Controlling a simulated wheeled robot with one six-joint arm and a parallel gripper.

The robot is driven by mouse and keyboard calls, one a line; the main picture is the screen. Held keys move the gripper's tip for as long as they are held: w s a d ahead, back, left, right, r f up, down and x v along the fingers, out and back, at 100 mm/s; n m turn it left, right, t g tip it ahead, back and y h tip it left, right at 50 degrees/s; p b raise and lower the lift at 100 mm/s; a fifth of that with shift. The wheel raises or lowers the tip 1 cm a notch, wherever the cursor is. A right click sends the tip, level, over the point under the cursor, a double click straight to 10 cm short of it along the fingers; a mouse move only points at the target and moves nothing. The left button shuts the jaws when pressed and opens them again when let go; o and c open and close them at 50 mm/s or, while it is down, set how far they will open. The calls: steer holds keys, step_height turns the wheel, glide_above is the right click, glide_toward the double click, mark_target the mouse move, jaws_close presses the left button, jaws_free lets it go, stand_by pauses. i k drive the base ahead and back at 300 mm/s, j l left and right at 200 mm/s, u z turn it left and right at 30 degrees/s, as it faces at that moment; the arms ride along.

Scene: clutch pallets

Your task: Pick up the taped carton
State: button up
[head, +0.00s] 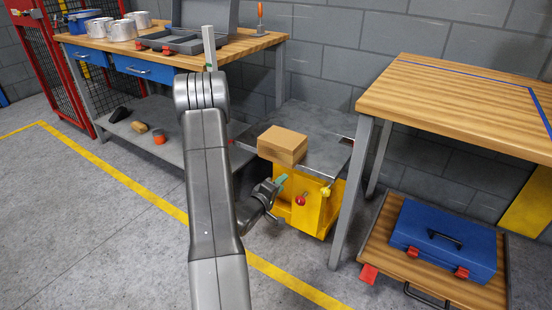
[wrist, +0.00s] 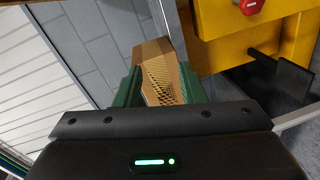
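The carton (head: 283,145) is a small brown box on the grey metal top (head: 325,130) of a yellow lift cart (head: 310,205). My gripper (head: 281,181) is in front of the cart, lower than the carton and apart from it in the head view. In the wrist view the green fingers of my gripper (wrist: 162,88) stand apart, with the carton (wrist: 152,50) showing in the gap, seemingly beyond the fingertips. My gripper is open and empty. The fingers hide the carton's lower sides in that view.
A wooden workbench (head: 480,95) stands at the right, with a blue toolbox (head: 445,235) on a low board beneath it. Another bench (head: 235,48) at the back left holds cans and an open grey case. A red knob (head: 300,199) sticks out from the cart's front.

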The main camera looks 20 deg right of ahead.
mark_target(285, 147)
steer(key=l+u, duration=0.15)
steer(key=u, duration=0.25)
steer(key=l+u, duration=0.1)
steer(key=u, duration=0.25)
steer(key=l+u, duration=0.15)
steer(key=u, duration=0.25)
steer(key=k+l, duration=0.15)
steer(key=l, duration=0.2)
steer(key=k+l, duration=0.2)
steer(key=l, duration=0.15)
steer(key=k+l, duration=0.15)
steer(key=l, duration=0.2)
